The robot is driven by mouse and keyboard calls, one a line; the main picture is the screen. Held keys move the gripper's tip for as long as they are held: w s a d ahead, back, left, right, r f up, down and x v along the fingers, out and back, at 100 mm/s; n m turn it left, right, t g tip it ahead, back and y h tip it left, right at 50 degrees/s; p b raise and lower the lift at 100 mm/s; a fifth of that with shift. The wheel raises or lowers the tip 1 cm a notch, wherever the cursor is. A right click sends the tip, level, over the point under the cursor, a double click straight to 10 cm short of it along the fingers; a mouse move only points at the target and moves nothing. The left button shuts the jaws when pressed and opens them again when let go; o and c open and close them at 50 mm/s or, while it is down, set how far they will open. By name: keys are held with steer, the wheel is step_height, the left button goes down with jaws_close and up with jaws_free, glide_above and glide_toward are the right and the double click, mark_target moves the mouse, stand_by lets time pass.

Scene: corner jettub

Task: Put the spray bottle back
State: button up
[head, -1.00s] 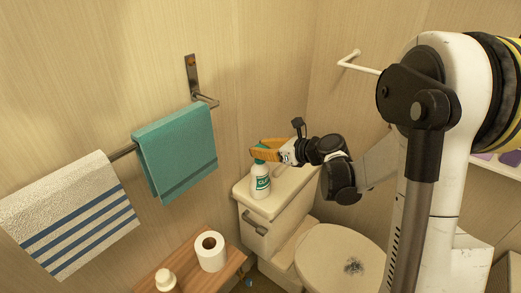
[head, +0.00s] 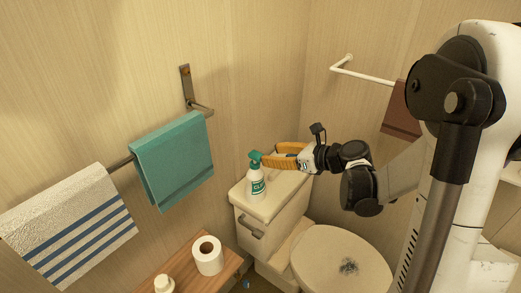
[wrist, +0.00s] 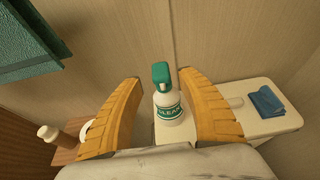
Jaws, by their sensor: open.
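The spray bottle (head: 257,178), white with a green spray head and a green label, stands upright on the toilet tank lid (head: 271,201). My gripper (head: 270,161) is open and empty, with its orange fingers just to the right of the bottle's head in the head view. In the wrist view, the bottle (wrist: 167,100) stands ahead, between the two spread fingers of my gripper (wrist: 165,108). There is a gap between the bottle and each finger.
A blue folded cloth (wrist: 267,101) lies on the tank lid. A toilet paper roll (head: 208,255) and a white bottle (head: 164,284) stand on a wooden shelf (head: 188,267). A green towel (head: 173,160) and a striped towel (head: 70,230) hang on the left wall.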

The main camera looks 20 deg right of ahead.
steer(key=s+a+r+n+g+h, duration=0.2)
steer(key=s+n+h, duration=0.2)
steer(key=s+n, duration=0.8)
steer(key=s+a+r+n+g+h, duration=0.1)
steer(key=s+n+h, duration=0.3)
steer(key=s+n, duration=0.8)
steer(key=a+r+n, duration=0.1)
steer(key=n, duration=0.3)
steer(key=shift+r+n+g+p, duration=0.2)
steer(key=shift+n+g+p, duration=0.2)
steer(key=shift+a, duration=0.1)
